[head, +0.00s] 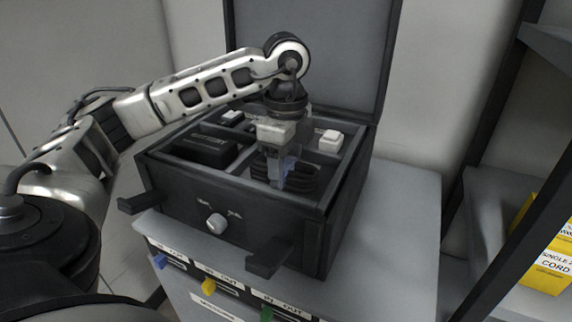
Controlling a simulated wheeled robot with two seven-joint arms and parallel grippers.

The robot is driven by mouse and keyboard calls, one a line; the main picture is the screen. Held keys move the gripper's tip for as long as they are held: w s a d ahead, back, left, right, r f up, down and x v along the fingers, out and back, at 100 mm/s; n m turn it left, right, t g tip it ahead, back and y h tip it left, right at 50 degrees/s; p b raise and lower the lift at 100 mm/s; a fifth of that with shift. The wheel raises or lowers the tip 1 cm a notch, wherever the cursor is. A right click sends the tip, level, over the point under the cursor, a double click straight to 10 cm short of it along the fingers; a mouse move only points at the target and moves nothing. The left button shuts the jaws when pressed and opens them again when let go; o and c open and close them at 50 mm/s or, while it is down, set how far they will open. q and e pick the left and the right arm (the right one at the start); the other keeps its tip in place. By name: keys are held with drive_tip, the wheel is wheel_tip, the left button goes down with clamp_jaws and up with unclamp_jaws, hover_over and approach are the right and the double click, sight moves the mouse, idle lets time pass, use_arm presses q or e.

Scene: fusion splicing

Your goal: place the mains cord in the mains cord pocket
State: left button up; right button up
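The open black case (177,196) stands on a grey cabinet with its lid up. A coiled black cord (304,180), which looks like the mains cord, lies low in the front right pocket of the case. My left gripper (279,180) points down into that pocket, its fingertips at the left part of the coil. The fingers are small and partly overlap each other and the cord, so I cannot tell whether they grip it. My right gripper is not in view.
A black block (205,150) fills the front left compartment, and a white item (331,140) sits in the back right one. Two open latches and a round knob (216,223) are on the case front. Yellow boxes (550,262) stand on the right shelf. The cabinet top right of the case is clear.

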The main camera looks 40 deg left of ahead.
sight(286, 164)
use_arm(q)
drive_tip(key=shift+o, duration=0.8)
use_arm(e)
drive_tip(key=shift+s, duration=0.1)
use_arm(q)
drive_tip(key=shift+r, duration=0.1)
wheel_tip(286, 164, up, 12)
drive_tip(key=p, duration=0.4)
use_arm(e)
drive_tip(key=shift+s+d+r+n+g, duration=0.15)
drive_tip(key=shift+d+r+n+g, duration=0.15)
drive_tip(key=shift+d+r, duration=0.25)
use_arm(q)
drive_tip(key=shift+r, duration=0.1)
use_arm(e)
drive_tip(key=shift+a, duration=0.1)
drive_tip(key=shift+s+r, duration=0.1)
